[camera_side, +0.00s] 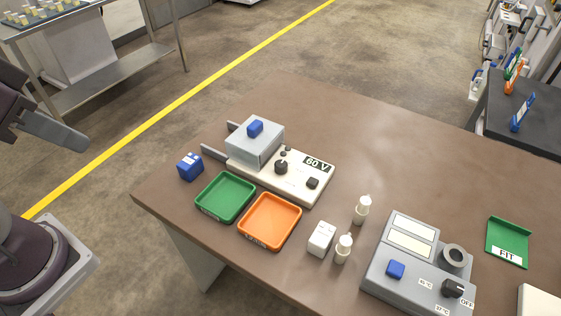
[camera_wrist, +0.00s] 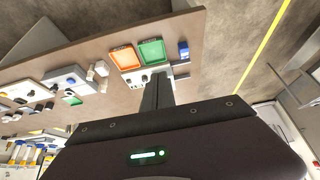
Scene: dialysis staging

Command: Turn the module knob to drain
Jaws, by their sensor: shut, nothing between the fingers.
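The grey module (camera_side: 400,267) stands at the lower right of the side view. Its black knob (camera_side: 452,288) is at its front right corner, beside labels that read OFF and what looks like temperatures. A second, white module (camera_side: 310,187) with a 60 V display stands mid-table, with a black knob (camera_side: 281,167) and a smaller one. I cannot read "drain" on either. My gripper (camera_wrist: 160,78) is shut and empty in the wrist view, its fingers covering part of the white module there. In the side view my arm is at the left edge, off the table and well apart from both modules.
A green tray (camera_side: 226,219), an orange tray (camera_side: 271,246) and a blue block (camera_side: 190,167) are near the table's left edge. White bottles (camera_side: 362,210) and a white box (camera_side: 321,239) stand between the modules. A green FIT tray (camera_side: 508,239) lies right. The table's back middle is clear.

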